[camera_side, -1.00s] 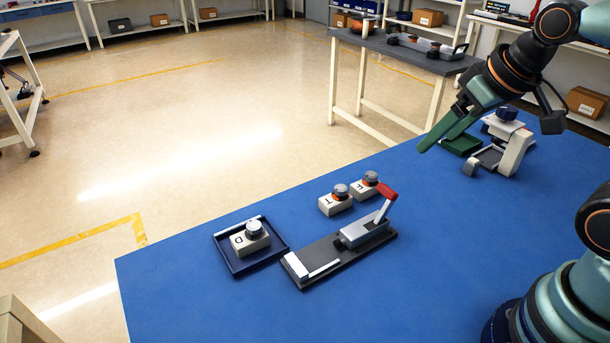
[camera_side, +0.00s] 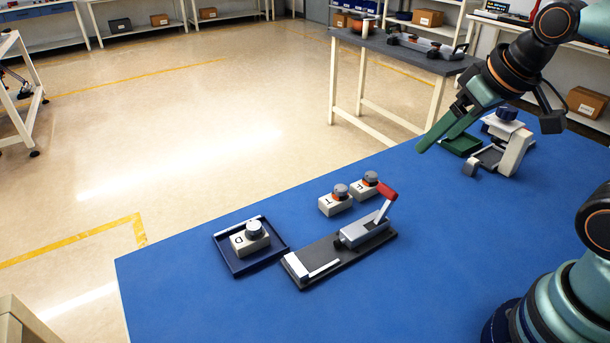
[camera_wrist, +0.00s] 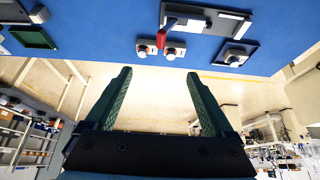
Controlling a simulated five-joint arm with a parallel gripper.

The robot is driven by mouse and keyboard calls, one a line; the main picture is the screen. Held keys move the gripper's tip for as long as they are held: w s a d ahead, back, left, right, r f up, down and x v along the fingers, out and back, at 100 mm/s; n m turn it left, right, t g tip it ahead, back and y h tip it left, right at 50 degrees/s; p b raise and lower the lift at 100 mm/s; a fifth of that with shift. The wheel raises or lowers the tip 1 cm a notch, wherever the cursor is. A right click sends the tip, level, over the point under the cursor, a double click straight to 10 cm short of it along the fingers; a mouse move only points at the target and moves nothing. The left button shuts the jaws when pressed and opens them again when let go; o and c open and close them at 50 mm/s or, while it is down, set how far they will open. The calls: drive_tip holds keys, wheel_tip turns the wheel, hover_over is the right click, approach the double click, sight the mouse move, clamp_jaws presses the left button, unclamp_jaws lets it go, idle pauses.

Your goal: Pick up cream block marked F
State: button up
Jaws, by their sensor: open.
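Two cream blocks with round grey-topped, orange-banded knobs stand side by side on the blue table. The farther one (camera_side: 361,191) has a small mark that looks like an F, though it is hard to read; the nearer one (camera_side: 333,207) reads as T or I. Both also show near the top of the wrist view, the farther block at the left (camera_wrist: 141,55). A third cream block marked D (camera_side: 248,243) sits in a dark blue tray (camera_side: 236,266). My gripper (camera_side: 433,141) is open and empty, above the table and right of the blocks; its green fingers show apart in the wrist view (camera_wrist: 159,73).
A grey clamp fixture (camera_side: 355,252) with a raised red lever (camera_side: 387,198) stands close in front of the two blocks. A green tray (camera_side: 462,145) and a white device (camera_side: 512,145) stand at the right. The table's near left part is clear.

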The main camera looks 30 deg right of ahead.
drive_tip(key=n+g, duration=0.6)
drive_tip(key=n, duration=1.2)
hover_over(370, 175)
wheel_tip(370, 175, down, 13)
drive_tip(key=shift+s+r, duration=0.1)
wheel_tip(370, 175, down, 11)
drive_tip(key=shift+f, duration=0.2)
clamp_jaws()
